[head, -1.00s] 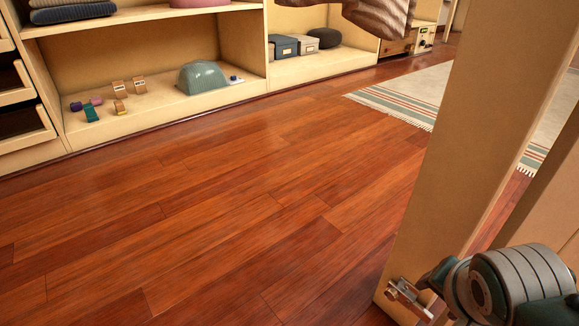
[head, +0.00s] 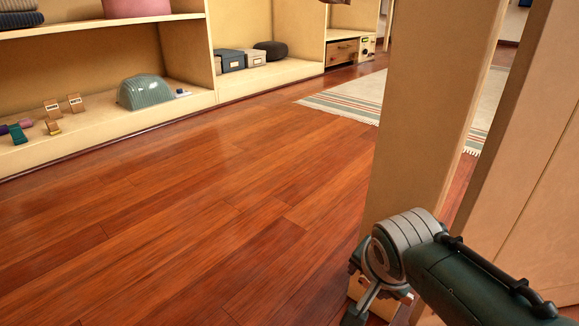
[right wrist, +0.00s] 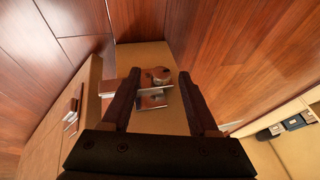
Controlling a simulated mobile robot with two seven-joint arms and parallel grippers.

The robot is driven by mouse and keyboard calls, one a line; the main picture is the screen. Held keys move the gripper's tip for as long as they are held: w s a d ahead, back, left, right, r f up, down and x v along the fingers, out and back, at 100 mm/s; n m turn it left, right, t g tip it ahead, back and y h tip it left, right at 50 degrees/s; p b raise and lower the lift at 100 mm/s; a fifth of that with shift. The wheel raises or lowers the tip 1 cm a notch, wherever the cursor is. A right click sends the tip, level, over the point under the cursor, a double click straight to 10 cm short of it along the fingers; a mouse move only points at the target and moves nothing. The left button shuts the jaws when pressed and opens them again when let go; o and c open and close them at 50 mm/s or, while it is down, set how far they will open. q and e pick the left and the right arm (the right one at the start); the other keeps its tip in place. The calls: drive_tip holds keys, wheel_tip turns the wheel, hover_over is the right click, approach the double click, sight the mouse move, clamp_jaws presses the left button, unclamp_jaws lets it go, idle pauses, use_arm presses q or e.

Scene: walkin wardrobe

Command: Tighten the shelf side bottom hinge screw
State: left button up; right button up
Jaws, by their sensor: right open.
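In the right wrist view, a metal hinge (right wrist: 152,98) sits on the end of a cream wooden panel (right wrist: 143,55). A round screw head (right wrist: 161,76) stands out near its upper part. My right gripper (right wrist: 160,80) is open and empty, with one finger on each side of the hinge in the picture; I cannot tell whether either touches. In the head view, my right arm covers most of the hinge at the foot of the upright cream panel (head: 425,110), and only a dark part of the right gripper (head: 355,316) shows. My left gripper is out of view.
Another metal fitting (right wrist: 72,117) is on the panel at left in the wrist view. A second cream panel (head: 520,150) stands right of the upright. Open wooden floor (head: 170,215) lies to the left.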

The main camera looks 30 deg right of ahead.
drive_tip(key=shift+w, duration=0.1)
drive_tip(key=shift+c, duration=0.2)
clamp_jaws()
drive_tip(key=shift+f, duration=0.1)
